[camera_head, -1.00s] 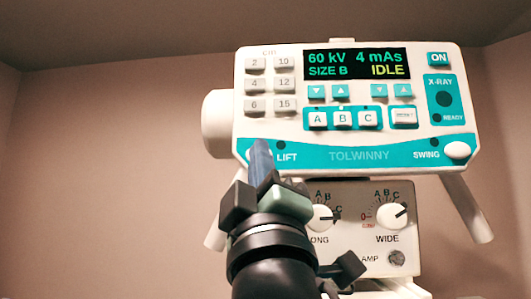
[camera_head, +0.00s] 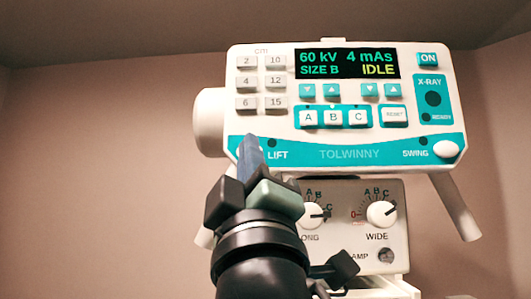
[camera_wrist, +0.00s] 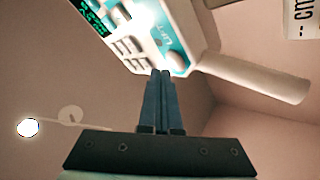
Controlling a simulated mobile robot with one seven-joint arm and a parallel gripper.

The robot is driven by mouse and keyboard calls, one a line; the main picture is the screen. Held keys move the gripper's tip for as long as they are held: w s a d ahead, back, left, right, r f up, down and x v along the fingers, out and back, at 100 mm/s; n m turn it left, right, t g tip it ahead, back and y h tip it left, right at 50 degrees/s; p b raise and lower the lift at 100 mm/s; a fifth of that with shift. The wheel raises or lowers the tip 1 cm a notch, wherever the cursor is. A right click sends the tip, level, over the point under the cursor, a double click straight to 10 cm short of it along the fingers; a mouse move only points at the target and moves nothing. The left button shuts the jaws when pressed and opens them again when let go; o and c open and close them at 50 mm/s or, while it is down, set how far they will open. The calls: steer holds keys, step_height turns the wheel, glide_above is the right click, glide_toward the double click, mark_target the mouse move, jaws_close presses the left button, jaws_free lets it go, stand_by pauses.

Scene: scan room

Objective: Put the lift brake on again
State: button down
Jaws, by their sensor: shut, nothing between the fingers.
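The white control head (camera_head: 310,135) with its teal LIFT strip fills the upper right of the head view. The word LIFT (camera_head: 278,155) stands beside a dark round lamp (camera_head: 272,143). My gripper (camera_head: 249,140) has its blue fingers together and empty, pointing up in front of the left end of this strip. They hide the lift knob in the head view. In the wrist view the white lift knob (camera_wrist: 176,62) shows beside the LIFT label, just above and right of my fingertips (camera_wrist: 160,73). I cannot tell whether they touch.
The swing knob (camera_head: 446,149) is at the strip's right end. A white handle bar (camera_head: 457,207) slants down below it, and another (camera_wrist: 255,78) shows in the wrist view. A lower box with LONG and WIDE dials (camera_head: 382,214) sits close behind my gripper. Free room lies left.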

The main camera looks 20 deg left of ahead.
steer(key=shift+s, duration=0.1)
steer(key=s, duration=0.2)
steer(key=s+d, duration=0.1)
steer(key=s, duration=0.1)
steer(key=shift+s+d+b, duration=0.15)
steer(key=shift+s+b, duration=0.15)
steer(key=shift+b, duration=0.1)
stand_by(0.7)
steer(key=s+d+f+m+t+h+b, duration=0.2)
steer(key=d+f+m+h, duration=0.9)
steer(key=m, duration=0.6)
steer(key=shift+s+d+f+m+t+h, duration=0.25)
steer(key=shift+s+d+m+t+h, duration=0.15)
steer(key=shift+s+d+t+h, duration=0.55)
